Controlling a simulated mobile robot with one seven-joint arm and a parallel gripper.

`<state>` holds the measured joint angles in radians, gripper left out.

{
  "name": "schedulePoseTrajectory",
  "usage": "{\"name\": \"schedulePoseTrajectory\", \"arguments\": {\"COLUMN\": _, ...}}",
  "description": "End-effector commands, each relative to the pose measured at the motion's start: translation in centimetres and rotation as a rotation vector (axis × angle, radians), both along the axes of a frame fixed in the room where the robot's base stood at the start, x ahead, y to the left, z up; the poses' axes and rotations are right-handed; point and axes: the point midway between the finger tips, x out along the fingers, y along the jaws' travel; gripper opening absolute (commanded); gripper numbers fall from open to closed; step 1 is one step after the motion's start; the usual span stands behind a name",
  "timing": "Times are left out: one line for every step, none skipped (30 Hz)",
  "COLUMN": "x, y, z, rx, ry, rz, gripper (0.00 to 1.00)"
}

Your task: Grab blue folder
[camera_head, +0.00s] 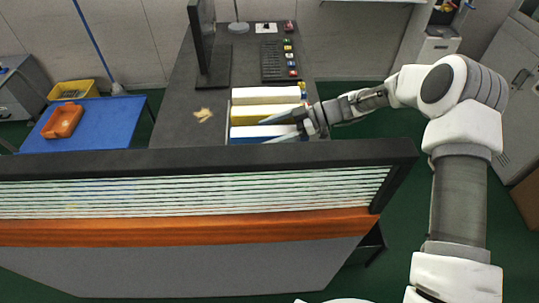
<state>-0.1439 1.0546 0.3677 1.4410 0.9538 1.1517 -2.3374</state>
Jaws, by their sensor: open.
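A blue folder (245,140) shows as a narrow strip at the near end of a row on the dark desk, partly hidden by the dark ledge in front and by my fingers. My gripper (269,130) reaches in from the right, its two grey fingers pointing left and spread apart.
White and yellow folders (265,97) fill the rest of the row. A monitor (205,45) and a keypad (273,62) stand behind. A dark-framed striped panel (190,198) crosses the foreground. A blue table (105,122) with an orange tray (63,121) is at left.

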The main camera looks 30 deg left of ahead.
Motion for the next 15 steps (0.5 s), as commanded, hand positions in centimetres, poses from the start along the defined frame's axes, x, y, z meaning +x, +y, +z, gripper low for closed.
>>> {"name": "schedulePoseTrajectory", "arguments": {"x": 0.01, "y": -0.02, "z": -0.01, "rx": 0.0, "ry": 0.0, "rz": 0.0, "gripper": 0.93}}
{"name": "schedulePoseTrajectory", "arguments": {"x": 0.01, "y": -0.02, "z": -0.01, "rx": 0.0, "ry": 0.0, "rz": 0.0, "gripper": 0.91}}
{"name": "schedulePoseTrajectory", "arguments": {"x": 0.01, "y": -0.02, "z": -0.01, "rx": 0.0, "ry": 0.0, "rz": 0.0, "gripper": 0.83}}
{"name": "schedulePoseTrajectory", "arguments": {"x": 0.0, "y": -0.03, "z": -0.01, "rx": 0.0, "ry": 0.0, "rz": 0.0, "gripper": 0.78}}
{"name": "schedulePoseTrajectory", "arguments": {"x": 0.02, "y": -0.03, "z": 0.0, "rx": 0.0, "ry": 0.0, "rz": 0.0, "gripper": 0.73}}
{"name": "schedulePoseTrajectory", "arguments": {"x": 0.01, "y": -0.03, "z": 0.0, "rx": 0.0, "ry": 0.0, "rz": 0.0, "gripper": 0.66}}
{"name": "schedulePoseTrajectory", "arguments": {"x": 0.01, "y": -0.04, "z": 0.01, "rx": 0.0, "ry": 0.0, "rz": 0.0, "gripper": 0.6}}
{"name": "schedulePoseTrajectory", "arguments": {"x": 0.01, "y": -0.04, "z": 0.01, "rx": 0.0, "ry": 0.0, "rz": 0.0, "gripper": 0.55}}
{"name": "schedulePoseTrajectory", "arguments": {"x": 0.02, "y": -0.04, "z": 0.01, "rx": 0.0, "ry": 0.0, "rz": 0.0, "gripper": 0.47}}
{"name": "schedulePoseTrajectory", "arguments": {"x": 0.02, "y": -0.04, "z": 0.01, "rx": 0.0, "ry": 0.0, "rz": 0.0, "gripper": 0.42}}
{"name": "schedulePoseTrajectory", "arguments": {"x": 0.01, "y": -0.04, "z": 0.01, "rx": 0.0, "ry": 0.0, "rz": 0.0, "gripper": 0.37}}
{"name": "schedulePoseTrajectory", "arguments": {"x": 0.02, "y": -0.04, "z": 0.01, "rx": 0.0, "ry": 0.0, "rz": 0.0, "gripper": 0.29}}
{"name": "schedulePoseTrajectory", "arguments": {"x": 0.01, "y": -0.04, "z": 0.01, "rx": 0.0, "ry": 0.0, "rz": 0.0, "gripper": 0.24}}
{"name": "schedulePoseTrajectory", "arguments": {"x": 0.01, "y": -0.04, "z": 0.01, "rx": 0.0, "ry": 0.0, "rz": 0.0, "gripper": 0.19}}
{"name": "schedulePoseTrajectory", "arguments": {"x": 0.02, "y": -0.05, "z": 0.01, "rx": 0.0, "ry": 0.0, "rz": 0.0, "gripper": 0.12}}
